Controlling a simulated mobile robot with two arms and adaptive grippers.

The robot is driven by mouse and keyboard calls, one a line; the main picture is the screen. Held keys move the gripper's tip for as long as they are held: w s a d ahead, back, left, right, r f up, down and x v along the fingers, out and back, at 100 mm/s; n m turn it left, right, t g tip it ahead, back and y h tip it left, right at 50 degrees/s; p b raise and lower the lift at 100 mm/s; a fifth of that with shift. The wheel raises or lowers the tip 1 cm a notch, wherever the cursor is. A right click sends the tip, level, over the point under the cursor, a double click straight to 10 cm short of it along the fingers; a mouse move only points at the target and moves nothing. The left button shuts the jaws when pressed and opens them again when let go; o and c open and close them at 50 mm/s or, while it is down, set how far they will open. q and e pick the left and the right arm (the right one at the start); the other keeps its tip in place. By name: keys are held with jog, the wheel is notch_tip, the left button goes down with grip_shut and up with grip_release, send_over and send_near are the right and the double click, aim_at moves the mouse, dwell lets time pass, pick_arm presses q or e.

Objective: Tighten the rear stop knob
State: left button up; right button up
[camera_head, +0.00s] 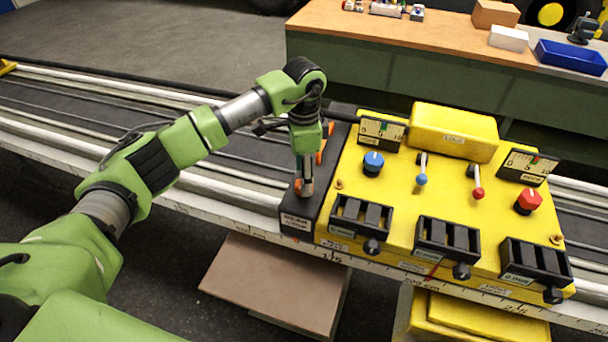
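A black stop block (296,222) with a small, unreadable white label sits on the rails against the left side of the yellow control carriage (400,225). Several orange knobs stand on the block. The nearest orange knob (298,185) is partly hidden by my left gripper (305,190), and another orange knob (329,130) shows behind. My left gripper points straight down, its tips at the nearest knob. I cannot tell whether the fingers are closed around it or only beside it. I cannot read which knob is the rear stop one. My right gripper is not in view.
The carriage carries a blue knob (373,163), a red knob (528,201), two levers, gauges and black slotted boxes along its front. Long rails (200,190) with a scale run left and right. A brown board (275,280) is below. A workbench (400,30) stands behind.

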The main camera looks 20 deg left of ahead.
pick_arm(q)
jog(key=shift+f, duration=1.25)
jog(key=c, duration=1.1)
